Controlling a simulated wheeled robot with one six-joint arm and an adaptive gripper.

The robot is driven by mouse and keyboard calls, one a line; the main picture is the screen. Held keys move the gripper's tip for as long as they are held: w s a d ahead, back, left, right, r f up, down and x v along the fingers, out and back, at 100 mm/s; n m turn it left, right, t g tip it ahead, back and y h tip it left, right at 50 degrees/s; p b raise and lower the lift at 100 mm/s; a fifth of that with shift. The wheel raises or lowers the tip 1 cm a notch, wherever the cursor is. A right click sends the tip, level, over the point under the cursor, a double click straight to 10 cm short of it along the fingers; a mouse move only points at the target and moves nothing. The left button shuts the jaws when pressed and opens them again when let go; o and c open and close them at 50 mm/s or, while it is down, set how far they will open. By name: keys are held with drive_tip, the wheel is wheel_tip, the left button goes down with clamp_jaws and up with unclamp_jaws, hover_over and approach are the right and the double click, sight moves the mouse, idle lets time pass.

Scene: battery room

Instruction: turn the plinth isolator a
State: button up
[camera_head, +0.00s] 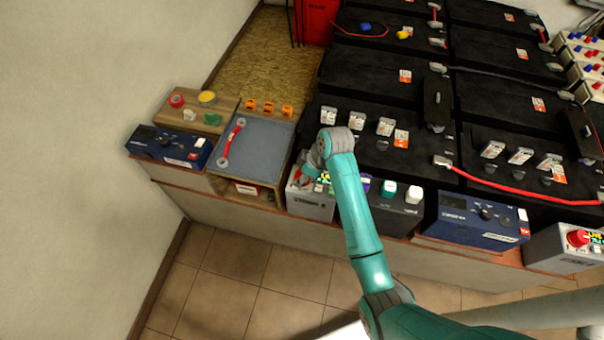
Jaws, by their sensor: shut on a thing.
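A grey box (312,207) stands on the front ledge, left of centre, and appears to be plinth isolator a. My gripper (303,184) is at its top, coming down from above, and is shut on its knob. The gripper and wrist hide most of the knob, so its angle cannot be told. A small patch of green and yellow marking shows beside the gripper. A similar grey box (553,248) at the right end of the ledge has a red knob (578,238) in plain view.
Blue boxes with knobs stand at left (168,146) and right (475,222). Black batteries (385,100) fill the back. Tiled floor is clear.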

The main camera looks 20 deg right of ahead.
drive_tip(key=m, duration=0.2)
drive_tip(key=m+t+h, duration=0.1)
drive_tip(key=m, duration=0.1)
drive_tip(key=shift+m+h, duration=0.3)
drive_tip(key=m+h, duration=0.1)
drive_tip(key=m, duration=0.2)
drive_tip(key=shift+m, duration=0.3)
drive_tip(key=m+h, duration=0.1)
drive_tip(key=m, duration=0.2)
drive_tip(key=m+h, duration=0.2)
drive_tip(key=m, duration=0.2)
drive_tip(key=o, duration=1.2)
drive_tip(key=shift+c, duration=0.2)
drive_tip(key=shift+r, duration=0.1)
drive_tip(key=v, duration=1.1)
drive_tip(key=shift+r, duration=0.4)
